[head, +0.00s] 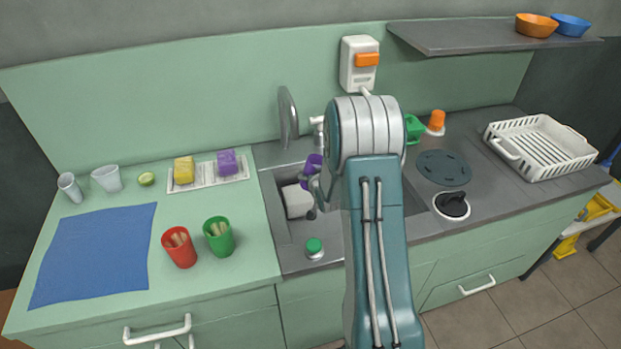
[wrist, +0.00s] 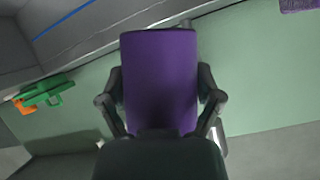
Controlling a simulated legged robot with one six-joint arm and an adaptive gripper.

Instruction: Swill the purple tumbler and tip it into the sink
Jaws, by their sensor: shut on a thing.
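The purple tumbler (wrist: 160,75) fills the middle of the wrist view, with my gripper's fingers closed on both its sides. In the head view the tumbler (head: 313,164) shows only in part, beside my arm and above the sink. My gripper (head: 318,187) is shut on it and mostly hidden by my arm. The sink (head: 280,205) is a grey basin set in the counter, its right part covered by my arm. A grey tap (head: 288,112) stands behind it. I cannot tell whether the tumbler holds any liquid.
Yellow (head: 184,170) and purple (head: 227,162) sponges lie on a tray. A green-capped item (head: 314,247) stands at the sink's front. A white rack (head: 541,148) is far right.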

